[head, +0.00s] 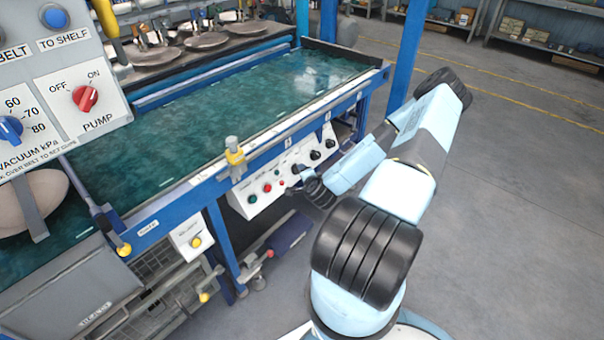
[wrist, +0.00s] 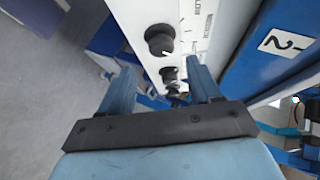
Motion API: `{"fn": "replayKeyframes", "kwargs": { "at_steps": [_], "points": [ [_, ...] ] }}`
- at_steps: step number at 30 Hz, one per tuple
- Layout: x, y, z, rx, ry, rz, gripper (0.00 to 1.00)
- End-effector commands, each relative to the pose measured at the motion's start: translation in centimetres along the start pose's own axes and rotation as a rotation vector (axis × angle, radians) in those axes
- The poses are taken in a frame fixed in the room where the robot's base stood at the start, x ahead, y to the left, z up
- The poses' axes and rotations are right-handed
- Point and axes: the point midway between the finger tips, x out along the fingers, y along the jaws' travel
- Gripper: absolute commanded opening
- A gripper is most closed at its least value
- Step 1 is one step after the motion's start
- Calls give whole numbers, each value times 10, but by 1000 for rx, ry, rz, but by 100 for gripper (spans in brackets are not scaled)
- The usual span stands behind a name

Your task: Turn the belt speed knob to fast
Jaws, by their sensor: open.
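A white control panel (head: 243,204) hangs on the front of the machine below the teal belt. It carries black round knobs (head: 316,155) on its right part. The labels are too small to tell which knob is belt speed. My gripper (head: 300,183) is in front of the panel, near its middle. In the wrist view my gripper (wrist: 160,78) is open and empty. A large black knob (wrist: 160,40) with a white mark is ahead of the fingertips. A second black knob (wrist: 169,73) appears between the fingers, and whether they touch it is unclear.
The teal belt (head: 220,105) lies behind the blue machine rail (head: 200,187). Green and red buttons (head: 267,187) sit on the panel's left part. Another panel with a red pump knob (head: 85,98) is at upper left. Open floor lies right.

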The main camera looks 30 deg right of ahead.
Motion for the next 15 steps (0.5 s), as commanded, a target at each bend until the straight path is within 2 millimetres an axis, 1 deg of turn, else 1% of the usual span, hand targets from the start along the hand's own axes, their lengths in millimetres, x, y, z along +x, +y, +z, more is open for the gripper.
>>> {"fn": "replayKeyframes", "kwargs": {
  "at_steps": [1,6,12,15],
  "points": [
    [-11,0,0,0,0,1,63],
    [-42,1,0,0,-1,1,63],
    [-68,1,0,0,0,1,63],
    [-74,1,0,0,1,1,63]
  ]
}}
